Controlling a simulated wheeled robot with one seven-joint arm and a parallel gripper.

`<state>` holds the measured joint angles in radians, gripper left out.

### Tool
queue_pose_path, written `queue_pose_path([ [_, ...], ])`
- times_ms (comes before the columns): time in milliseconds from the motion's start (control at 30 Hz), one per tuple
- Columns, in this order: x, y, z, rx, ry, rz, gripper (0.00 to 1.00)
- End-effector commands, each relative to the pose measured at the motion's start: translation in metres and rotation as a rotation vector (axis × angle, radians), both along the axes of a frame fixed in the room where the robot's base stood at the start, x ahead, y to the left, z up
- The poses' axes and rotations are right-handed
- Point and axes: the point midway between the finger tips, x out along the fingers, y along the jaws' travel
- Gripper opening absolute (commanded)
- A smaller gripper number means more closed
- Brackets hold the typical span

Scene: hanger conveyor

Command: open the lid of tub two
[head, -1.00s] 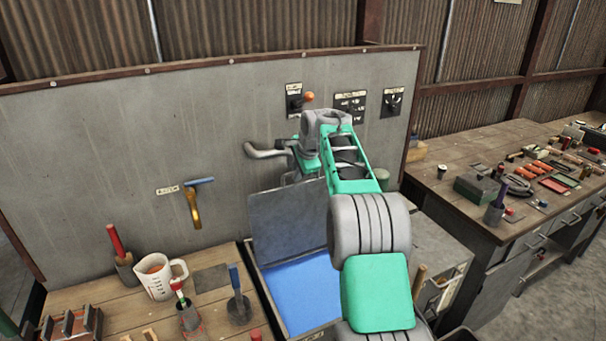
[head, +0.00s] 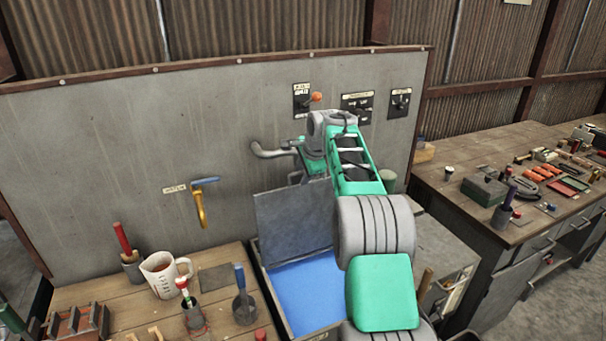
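An open tub (head: 262,277) with blue liquid (head: 303,292) stands at the lower middle. Its grey lid (head: 290,222) stands raised at the tub's back edge, its right side hidden by my arm. A grey flat-topped box (head: 440,252) sits to the right of my arm, mostly covered by it; I cannot read a number on either. My green and grey arm reaches up and away over the tub. My gripper (head: 300,176) is at its far end, near the lid's top edge, mostly hidden by the arm. Its fingers and any contact with the lid cannot be made out.
A grey wall panel with switches (head: 358,107) and a bent pipe (head: 270,152) stands behind. The left bench holds a measuring jug (head: 161,278), tool holders and a rack (head: 78,325). A tool-covered bench (head: 470,170) is at the right, with open floor before it.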

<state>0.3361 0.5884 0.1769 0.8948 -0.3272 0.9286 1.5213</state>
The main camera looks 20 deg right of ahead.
Motion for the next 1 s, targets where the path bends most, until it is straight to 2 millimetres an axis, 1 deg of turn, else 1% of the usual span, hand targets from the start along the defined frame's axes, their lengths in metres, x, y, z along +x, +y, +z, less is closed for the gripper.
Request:
queue_pose_path([
  [167,0.000,0.000,0.001,-0.001,-0.002,-0.001,0.32],
  [267,-0.002,0.000,0.005,-0.001,-0.005,0.000,0.32],
  [367,-0.009,-0.001,0.017,-0.002,-0.006,0.000,0.32],
  [500,-0.025,-0.002,0.042,-0.002,-0.006,0.000,0.32],
  [633,-0.037,-0.002,0.060,-0.001,-0.003,-0.001,0.32],
  [767,-0.042,-0.002,0.066,0.000,0.001,-0.001,0.32],
  [1000,-0.041,-0.002,0.066,0.000,0.000,0.000,0.32],
])
